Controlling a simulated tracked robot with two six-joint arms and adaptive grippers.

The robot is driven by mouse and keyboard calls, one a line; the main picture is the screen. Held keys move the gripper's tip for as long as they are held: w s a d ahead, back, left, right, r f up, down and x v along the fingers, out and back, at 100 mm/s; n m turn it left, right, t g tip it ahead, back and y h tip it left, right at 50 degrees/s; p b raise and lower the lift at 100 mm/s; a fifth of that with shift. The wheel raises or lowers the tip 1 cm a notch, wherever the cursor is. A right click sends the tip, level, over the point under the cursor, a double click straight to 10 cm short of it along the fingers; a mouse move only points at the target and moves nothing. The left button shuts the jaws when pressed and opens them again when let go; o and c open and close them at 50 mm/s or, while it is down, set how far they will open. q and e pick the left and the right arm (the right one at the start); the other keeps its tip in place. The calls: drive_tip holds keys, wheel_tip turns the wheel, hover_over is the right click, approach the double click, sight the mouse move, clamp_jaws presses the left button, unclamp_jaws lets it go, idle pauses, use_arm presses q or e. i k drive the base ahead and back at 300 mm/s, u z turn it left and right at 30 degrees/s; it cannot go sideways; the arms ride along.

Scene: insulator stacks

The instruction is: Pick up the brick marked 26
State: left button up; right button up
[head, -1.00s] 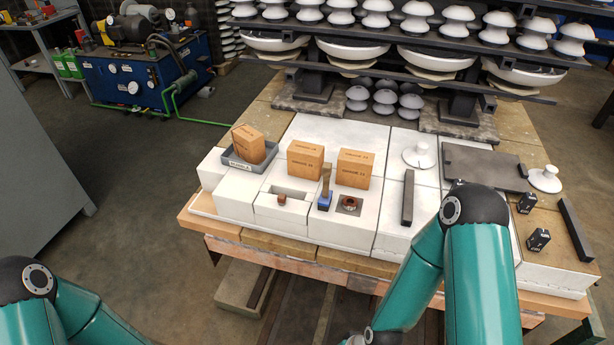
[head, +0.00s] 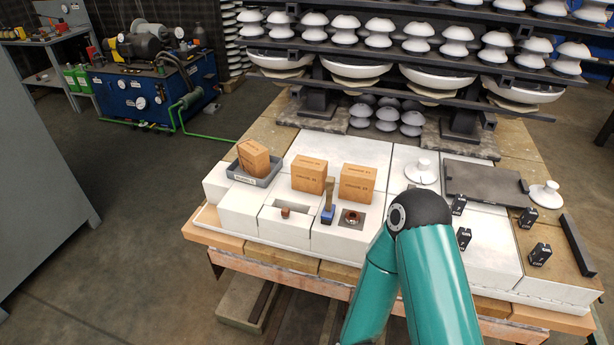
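Three orange-brown bricks are on the white block table. One brick (head: 254,158) sits tilted in a grey tray (head: 237,176) at the left. A middle brick (head: 309,175) and a right brick (head: 356,184) stand on the white blocks beside each other with a gap. Their printed marks are too small to read, so I cannot tell which one is 26. My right arm rises from the bottom right and its gripper is out of the picture. My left arm and gripper are not in view.
A brush with a blue base (head: 328,213) and a copper-coloured ring (head: 351,217) stand in front of the bricks. Several small black blocks (head: 540,254), a dark plate (head: 485,181) and white insulators (head: 422,171) lie to the right. Insulator racks (head: 420,75) stand behind.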

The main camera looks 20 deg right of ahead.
sight(309, 175)
drive_tip(key=u, duration=0.1)
drive_tip(key=i, duration=1)
drive_tip(key=z, duration=0.1)
